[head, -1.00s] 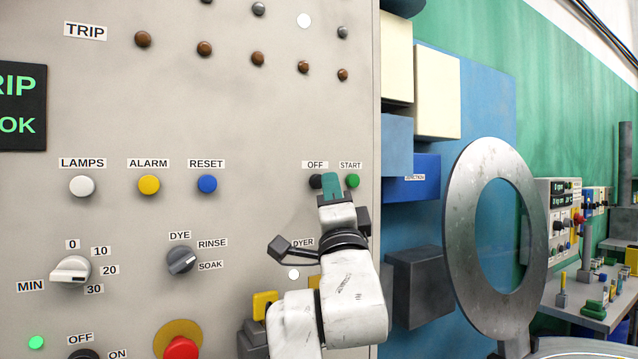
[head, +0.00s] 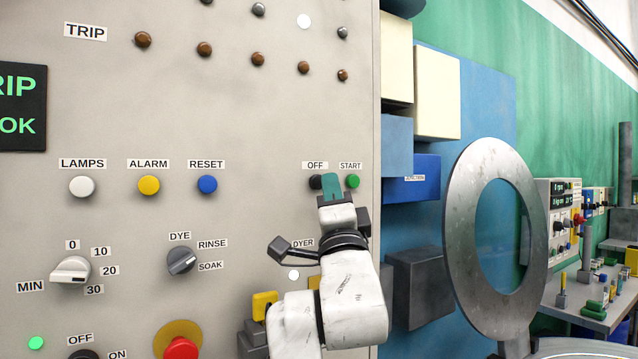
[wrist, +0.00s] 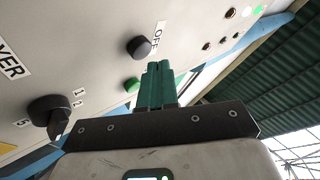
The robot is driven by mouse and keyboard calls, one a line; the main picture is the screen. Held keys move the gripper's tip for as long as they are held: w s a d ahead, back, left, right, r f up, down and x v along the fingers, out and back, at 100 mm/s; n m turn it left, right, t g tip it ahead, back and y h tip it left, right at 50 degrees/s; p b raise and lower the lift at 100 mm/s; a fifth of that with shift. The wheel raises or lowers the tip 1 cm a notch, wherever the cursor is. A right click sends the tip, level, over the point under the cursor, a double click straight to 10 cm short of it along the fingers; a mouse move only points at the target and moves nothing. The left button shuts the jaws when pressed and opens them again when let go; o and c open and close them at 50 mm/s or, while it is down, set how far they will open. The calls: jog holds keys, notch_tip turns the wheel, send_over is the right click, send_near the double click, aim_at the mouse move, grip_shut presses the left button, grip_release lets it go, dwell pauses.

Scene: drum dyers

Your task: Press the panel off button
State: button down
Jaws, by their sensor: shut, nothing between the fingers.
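The black OFF button (head: 315,181) sits on the grey panel (head: 240,130) under its OFF label, just left of the green START button (head: 353,181). My gripper (head: 332,186) is in front of the panel, its green fingers overlapping the right edge of the OFF button in the head view. In the wrist view the OFF button (wrist: 139,47) is fully visible, beyond and up-left of the tips of my shut, empty gripper (wrist: 160,66). The green START button (wrist: 132,86) shows just left of the fingers there. I see a gap between the fingertips and the OFF button in the wrist view.
LAMPS (head: 82,186), ALARM (head: 149,184) and RESET (head: 207,184) buttons are to the left. A black rotary knob (wrist: 52,113) is near my gripper's left in the wrist view. A large metal ring (head: 463,240) stands right of the panel.

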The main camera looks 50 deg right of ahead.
jog(key=shift+w, duration=0.2)
dwell(0.5)
jog(key=shift+w+d+b, duration=0.1)
jog(key=shift+w+b, duration=0.15)
jog(key=shift+b, duration=0.15)
jog(key=shift+w+d+b, duration=0.15)
jog(key=shift+w+b, duration=0.2)
jog(key=shift+w, duration=0.1)
dwell(0.8)
jog(key=shift+s, duration=0.15)
jog(key=shift+s+a, duration=0.25)
jog(key=shift+s, duration=0.45)
jog(key=shift+s+a+p, duration=0.15)
jog(key=shift+s+a, duration=0.1)
jog(key=shift+s, duration=0.55)
jog(key=shift+s+a+p, duration=0.1)
jog(key=shift+s+a, duration=0.1)
jog(key=shift+s, duration=0.65)
jog(key=shift+s+a+p, duration=0.15)
jog(key=shift+s+a, duration=0.1)
jog(key=shift+s, duration=0.55)
